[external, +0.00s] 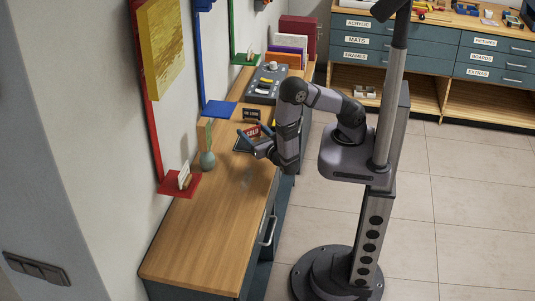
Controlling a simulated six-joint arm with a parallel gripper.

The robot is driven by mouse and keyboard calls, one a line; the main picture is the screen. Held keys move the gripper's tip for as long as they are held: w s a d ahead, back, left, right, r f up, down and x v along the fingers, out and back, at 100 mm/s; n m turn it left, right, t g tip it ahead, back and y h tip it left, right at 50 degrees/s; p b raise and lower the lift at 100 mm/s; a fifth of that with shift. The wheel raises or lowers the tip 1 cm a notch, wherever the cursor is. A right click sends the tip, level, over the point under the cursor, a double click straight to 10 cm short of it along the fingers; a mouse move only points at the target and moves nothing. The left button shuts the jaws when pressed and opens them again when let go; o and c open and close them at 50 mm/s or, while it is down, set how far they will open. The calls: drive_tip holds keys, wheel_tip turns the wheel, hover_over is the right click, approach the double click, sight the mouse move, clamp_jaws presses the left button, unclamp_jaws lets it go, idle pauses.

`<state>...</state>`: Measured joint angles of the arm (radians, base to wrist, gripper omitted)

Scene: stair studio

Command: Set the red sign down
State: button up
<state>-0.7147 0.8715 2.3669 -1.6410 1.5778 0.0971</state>
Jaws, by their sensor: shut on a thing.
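My gripper reaches down and left over the counter and is shut on the red sign. The fingers and my wrist hide part of the contact and the sign's lower edge. I cannot tell how far the sign is above the surface under it.
A dark tray (239,146) lies under the sign. A black sign (251,115) stands just behind. The near counter (215,235) is clear.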

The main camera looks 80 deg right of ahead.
drive_tip(key=shift+f, duration=0.15)
drive_tip(key=shift+f, duration=1.95)
drive_tip(key=shift+f, duration=0.15)
drive_tip(key=o, duration=1.1)
drive_tip(key=shift+r, duration=0.2)
drive_tip(key=b+v, duration=0.2)
drive_tip(key=v, duration=1)
